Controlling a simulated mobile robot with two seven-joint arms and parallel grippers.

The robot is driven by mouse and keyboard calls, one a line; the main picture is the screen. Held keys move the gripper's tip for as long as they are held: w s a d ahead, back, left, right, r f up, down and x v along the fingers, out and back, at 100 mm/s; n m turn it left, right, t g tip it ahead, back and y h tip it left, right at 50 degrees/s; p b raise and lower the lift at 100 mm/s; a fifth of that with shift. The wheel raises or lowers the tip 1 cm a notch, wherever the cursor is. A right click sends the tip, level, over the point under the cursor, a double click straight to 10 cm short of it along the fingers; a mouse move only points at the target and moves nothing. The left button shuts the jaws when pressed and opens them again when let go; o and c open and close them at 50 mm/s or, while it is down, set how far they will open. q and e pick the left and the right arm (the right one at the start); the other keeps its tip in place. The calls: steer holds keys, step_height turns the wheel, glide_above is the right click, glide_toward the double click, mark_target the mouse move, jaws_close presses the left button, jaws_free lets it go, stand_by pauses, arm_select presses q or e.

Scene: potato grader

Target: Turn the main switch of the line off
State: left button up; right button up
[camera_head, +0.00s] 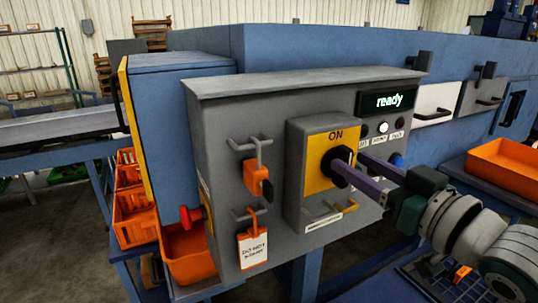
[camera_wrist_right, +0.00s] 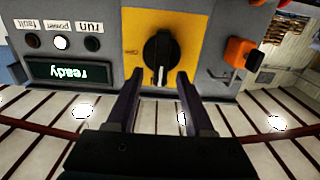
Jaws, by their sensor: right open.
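The main switch is a black rotary knob (camera_head: 326,163) on a yellow plate (camera_head: 316,180) marked ON at its top, on the grey control box (camera_head: 222,130). The wrist view shows the knob (camera_wrist_right: 158,50) upside down, its white pointer mark towards the picture's bottom, the ON side. My right gripper (camera_head: 348,158) is open at the knob. In the wrist view its fingertips (camera_wrist_right: 158,76) lie left and right of the pointer end, with gaps visible; I cannot tell whether they reach around it. The knob is partly hidden by a finger in the head view. My left gripper is out of view.
A display (camera_head: 388,101) reads "ready", with a lit white lamp (camera_head: 383,127) below it. An orange padlock (camera_head: 256,178) and an orange tag (camera_head: 252,247) hang left of the switch. A red button (camera_head: 190,216) sticks out of the box's side. Brass hasps (camera_head: 325,212) sit below the plate.

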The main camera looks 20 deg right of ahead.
steer(key=shift+w, duration=0.5)
jaws_close()
stand_by(0.3)
